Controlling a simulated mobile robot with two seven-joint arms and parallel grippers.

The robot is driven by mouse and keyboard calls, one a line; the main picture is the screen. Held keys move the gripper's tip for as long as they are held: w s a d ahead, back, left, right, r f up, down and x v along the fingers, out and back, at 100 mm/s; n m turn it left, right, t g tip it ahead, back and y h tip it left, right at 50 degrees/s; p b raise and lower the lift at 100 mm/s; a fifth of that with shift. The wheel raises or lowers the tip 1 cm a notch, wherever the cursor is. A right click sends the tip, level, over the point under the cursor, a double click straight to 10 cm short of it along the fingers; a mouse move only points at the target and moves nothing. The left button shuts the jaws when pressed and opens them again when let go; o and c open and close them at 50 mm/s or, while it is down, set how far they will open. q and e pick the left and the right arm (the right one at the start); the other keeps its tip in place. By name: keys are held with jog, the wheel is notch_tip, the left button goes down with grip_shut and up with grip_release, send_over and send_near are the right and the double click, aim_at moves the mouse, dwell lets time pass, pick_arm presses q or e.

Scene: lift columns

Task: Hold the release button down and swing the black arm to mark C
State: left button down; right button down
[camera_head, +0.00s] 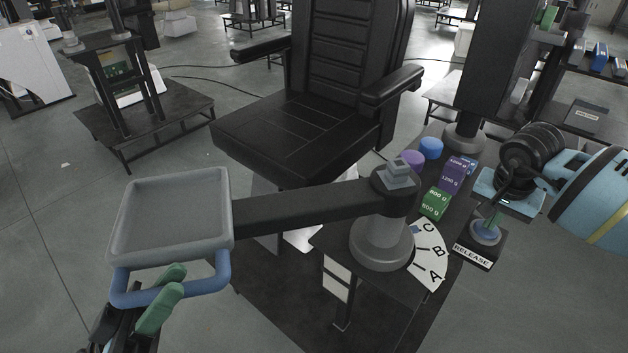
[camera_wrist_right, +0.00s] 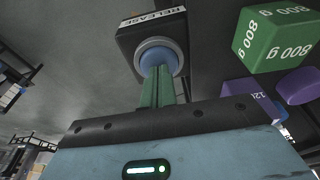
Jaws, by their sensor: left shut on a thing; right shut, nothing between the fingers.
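The black arm (camera_head: 300,207) reaches left from a grey pivot post (camera_head: 382,243) and carries a grey tray (camera_head: 172,218) with a blue handle (camera_head: 222,280). My left gripper (camera_head: 163,300) is shut on this handle at its near side. A white dial (camera_head: 430,258) marked A, B and C fans out beside the post; a small blue patch lies by C (camera_head: 416,229). The release button (camera_head: 486,230) is blue, on a black box labelled RELEASE. My right gripper (camera_wrist_right: 157,86) is shut, its green fingertips against the blue button (camera_wrist_right: 158,58). How far the button is pressed cannot be told.
Green (camera_head: 435,203) and purple (camera_head: 453,176) weight blocks and round weights (camera_head: 430,148) stand on the bench behind the dial. A black chair (camera_head: 300,130) stands close behind the arm. Open floor lies left of the tray.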

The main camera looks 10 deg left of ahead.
jog(key=shift+f, duration=0.2)
pick_arm(q)
jog(key=s+d+t+y, duration=0.1)
jog(key=s+d+n+t+y, duration=0.1)
jog(key=shift+s+d+f+n, duration=0.25)
jog(key=shift+d+f+n, duration=0.05)
jog(key=shift+d, duration=0.05)
pick_arm(e)
jog(key=shift+w+a, duration=0.1)
pick_arm(q)
jog(key=c, duration=1.7)
grip_release()
jog(key=o, duration=0.3)
jog(key=shift+s+d+r+t, duration=0.15)
jog(key=shift+s+t, duration=0.1)
jog(key=shift+t, duration=0.05)
pick_arm(e)
jog(key=shift+d, duration=0.2)
pick_arm(q)
jog(key=shift+o, duration=0.2)
jog(key=v, duration=1.2)
